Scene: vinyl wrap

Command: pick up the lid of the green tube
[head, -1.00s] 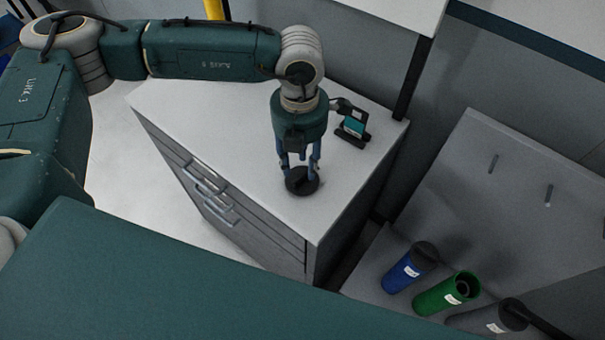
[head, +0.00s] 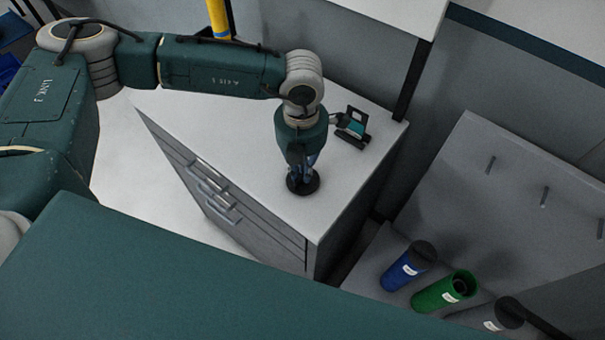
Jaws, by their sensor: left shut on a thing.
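A round black lid (head: 302,186) lies on the white top of the drawer cabinet (head: 225,120). My left gripper (head: 302,178) points down over it and is shut on its raised middle part. The lid appears to rest on the cabinet top. The green tube (head: 444,292) stands at the lower right with its top open and dark inside. My right gripper is not in view.
A blue tube (head: 408,267) with a black lid and a grey tube (head: 490,317) with a black lid stand beside the green tube. A small black and teal device (head: 352,127) sits on the cabinet behind my gripper. Pegs stick out of the grey panel at right.

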